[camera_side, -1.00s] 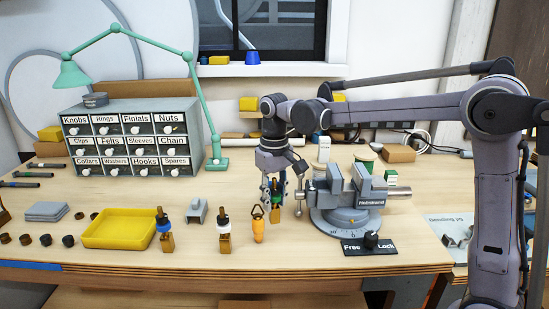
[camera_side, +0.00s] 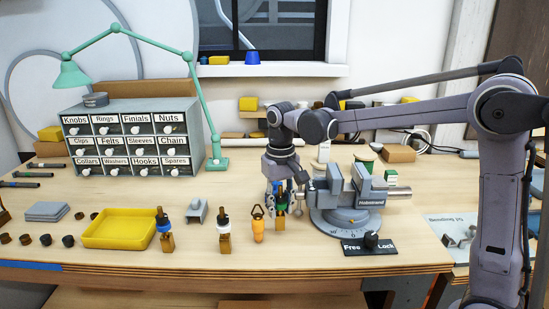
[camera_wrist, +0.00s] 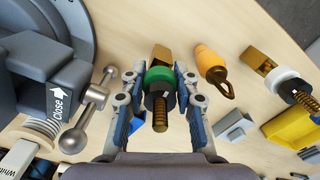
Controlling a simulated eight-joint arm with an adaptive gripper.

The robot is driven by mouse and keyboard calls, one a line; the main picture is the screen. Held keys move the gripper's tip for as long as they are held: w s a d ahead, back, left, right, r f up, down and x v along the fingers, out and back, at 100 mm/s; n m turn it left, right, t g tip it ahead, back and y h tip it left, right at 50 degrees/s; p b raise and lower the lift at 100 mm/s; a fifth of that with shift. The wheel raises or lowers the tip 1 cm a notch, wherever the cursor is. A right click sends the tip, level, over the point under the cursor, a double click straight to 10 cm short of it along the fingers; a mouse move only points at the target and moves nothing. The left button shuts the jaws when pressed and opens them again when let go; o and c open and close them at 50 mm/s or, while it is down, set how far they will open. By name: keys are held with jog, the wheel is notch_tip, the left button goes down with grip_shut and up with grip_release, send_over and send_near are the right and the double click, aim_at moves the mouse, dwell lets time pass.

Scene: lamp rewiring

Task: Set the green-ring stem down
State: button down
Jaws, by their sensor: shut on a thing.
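The green-ring stem (camera_side: 281,209) has a green ring, a dark collar, a brass thread and a brass block base. My gripper (camera_side: 279,196) is shut on it and holds it upright, just left of the vise. I cannot tell whether its base touches the table. In the wrist view the green ring (camera_wrist: 159,75) sits between the two fingers of my gripper (camera_wrist: 158,100), with the brass thread towards the camera. The fingers hide part of the stem in the side view.
The grey vise (camera_side: 352,197) stands close on the right, its handle near my gripper. A yellow tray (camera_side: 120,230) lies farther left.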

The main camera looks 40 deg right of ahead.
jog(key=w+a+r+n, duration=0.7)
jog(key=r+n, duration=0.2)
jog(key=n, duration=0.8)
jog(key=shift+a+r, duration=0.2)
jog(key=shift+r, duration=0.05)
jog(key=shift+w+a+f, duration=0.4)
jog(key=shift+a+f, duration=1.35)
jog(key=shift+a, duration=0.15)
jog(key=shift+w+a+f, duration=0.4)
jog(key=shift+a+f, duration=1.4)
jog(key=shift+a, duration=0.1)
jog(key=shift+w+a+f, duration=0.4)
jog(key=shift+a+f, duration=1.35)
jog(key=shift+a, duration=0.15)
jog(key=shift+f, duration=0.15)
